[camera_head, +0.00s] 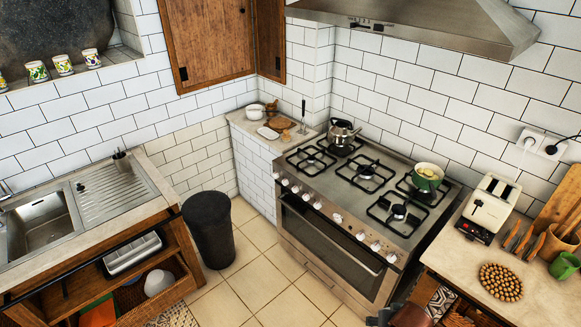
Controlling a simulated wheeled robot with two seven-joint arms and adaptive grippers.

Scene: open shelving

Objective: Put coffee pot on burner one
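A shiny metal pot (342,134) with a dark handle stands upright on the back-left burner of the stove (351,237). It looks like a kettle; I cannot tell whether it is the coffee pot. A green pot (428,179) sits on the back-right burner. The front-left burner (311,160), the middle burner (367,175) and the front-right burner (397,212) are bare. No marking shows which is burner one.
A counter (247,126) with a white pot (254,111) adjoins the stove's left side. A toaster (489,208) stands on the right counter. A range hood (430,22) hangs above.

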